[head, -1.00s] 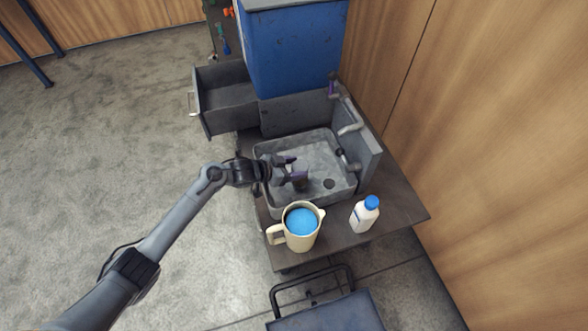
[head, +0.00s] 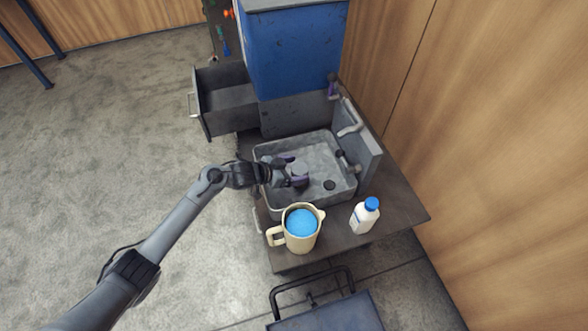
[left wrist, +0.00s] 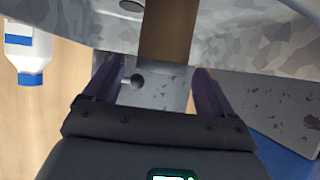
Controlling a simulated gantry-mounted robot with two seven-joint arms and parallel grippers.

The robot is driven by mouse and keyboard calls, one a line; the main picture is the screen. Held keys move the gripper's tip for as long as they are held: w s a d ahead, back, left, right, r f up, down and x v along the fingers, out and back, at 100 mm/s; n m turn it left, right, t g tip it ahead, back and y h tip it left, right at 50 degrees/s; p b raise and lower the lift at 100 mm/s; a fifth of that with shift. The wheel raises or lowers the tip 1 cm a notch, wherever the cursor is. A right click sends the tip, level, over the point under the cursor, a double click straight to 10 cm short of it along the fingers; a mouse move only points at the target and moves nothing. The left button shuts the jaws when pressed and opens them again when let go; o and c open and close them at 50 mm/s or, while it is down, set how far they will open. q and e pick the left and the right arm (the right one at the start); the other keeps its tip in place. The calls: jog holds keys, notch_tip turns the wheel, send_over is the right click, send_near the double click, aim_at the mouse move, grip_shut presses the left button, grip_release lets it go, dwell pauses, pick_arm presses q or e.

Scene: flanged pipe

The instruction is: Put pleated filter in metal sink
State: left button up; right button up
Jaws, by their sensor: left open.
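The metal sink (head: 270,200) is a grey speckled basin set in the dark counter; its drain also shows in the left wrist view. My left gripper (head: 296,171) is inside the sink's outline, with its two purple fingers spread apart. A small thing with a grey round top (head: 300,168) sits between the fingers and appears to be the pleated filter. In the left wrist view a brown upright block (left wrist: 168,35) shows between the fingertips, probably its side; no pleats can be made out. Whether it touches the sink floor is hidden. My right gripper is not in view.
A cream jug (head: 300,240) with a blue top stands at the sink's front edge. A white bottle (head: 364,217) with a blue cap stands to its right. A blue box (head: 292,50) and an open drawer (head: 225,98) are behind.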

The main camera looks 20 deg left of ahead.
pick_arm(q)
jog(key=p+v, duration=0.4)
jog(key=v, duration=0.8)
jog(key=shift+a, duration=0.1)
